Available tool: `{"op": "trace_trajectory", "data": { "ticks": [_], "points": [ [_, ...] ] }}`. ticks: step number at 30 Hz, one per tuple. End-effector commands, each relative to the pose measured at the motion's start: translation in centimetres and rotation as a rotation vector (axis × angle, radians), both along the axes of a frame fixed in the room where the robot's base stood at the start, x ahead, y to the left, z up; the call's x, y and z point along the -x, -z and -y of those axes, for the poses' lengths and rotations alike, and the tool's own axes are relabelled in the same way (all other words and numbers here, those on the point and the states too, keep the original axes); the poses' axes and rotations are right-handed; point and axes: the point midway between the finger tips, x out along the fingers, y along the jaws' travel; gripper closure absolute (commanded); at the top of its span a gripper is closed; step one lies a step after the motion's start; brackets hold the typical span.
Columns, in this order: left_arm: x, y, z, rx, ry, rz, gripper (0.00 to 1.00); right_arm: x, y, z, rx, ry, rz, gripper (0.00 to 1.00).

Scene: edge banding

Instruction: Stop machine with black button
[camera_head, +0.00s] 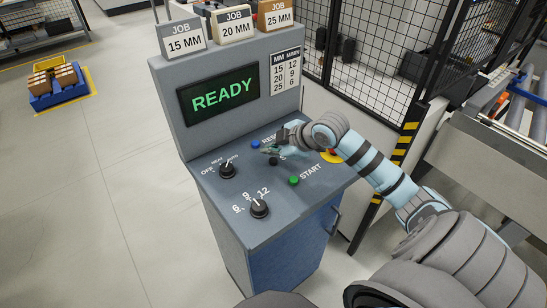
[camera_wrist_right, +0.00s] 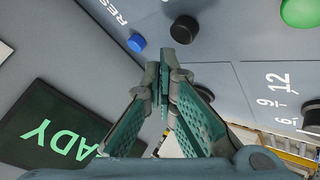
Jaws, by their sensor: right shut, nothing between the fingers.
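The black button (camera_head: 273,161) sits on the sloped grey panel of the machine's console, between the blue button (camera_head: 255,144) and the green START button (camera_head: 294,180). In the wrist view the round black button (camera_wrist_right: 184,29) shows just beyond my fingertips. My right gripper (camera_head: 268,150) is over the panel close to the black button and partly covers its label. In the wrist view the right gripper (camera_wrist_right: 161,75) has its fingertips together and holds nothing. I cannot tell whether it touches the panel. The screen (camera_head: 218,93) reads READY in green. My left gripper is not in view.
Two black knobs, the OFF/heat one (camera_head: 227,170) and the 6-9-12 one (camera_head: 260,208), are on the panel's left and front. A red button on a yellow base (camera_head: 332,156) is behind my right forearm. Job boxes (camera_head: 232,25) stand on top. Mesh fencing (camera_head: 375,50) is behind.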

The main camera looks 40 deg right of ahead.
Motion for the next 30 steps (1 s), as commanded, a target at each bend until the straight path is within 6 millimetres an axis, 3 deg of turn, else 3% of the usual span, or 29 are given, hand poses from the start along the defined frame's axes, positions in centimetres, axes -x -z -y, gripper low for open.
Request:
{"op": "trace_trajectory", "data": {
  "ticks": [6,13,30],
  "points": [
    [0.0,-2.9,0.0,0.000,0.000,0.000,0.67,0.0,-2.7,0.0,0.000,0.000,0.000,1.00],
    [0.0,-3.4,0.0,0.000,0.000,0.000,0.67,0.0,-4.6,0.0,0.002,-0.001,0.002,1.00],
    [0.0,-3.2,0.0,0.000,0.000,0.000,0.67,0.0,-4.5,0.0,0.000,0.000,0.000,1.00]
  ]
}}
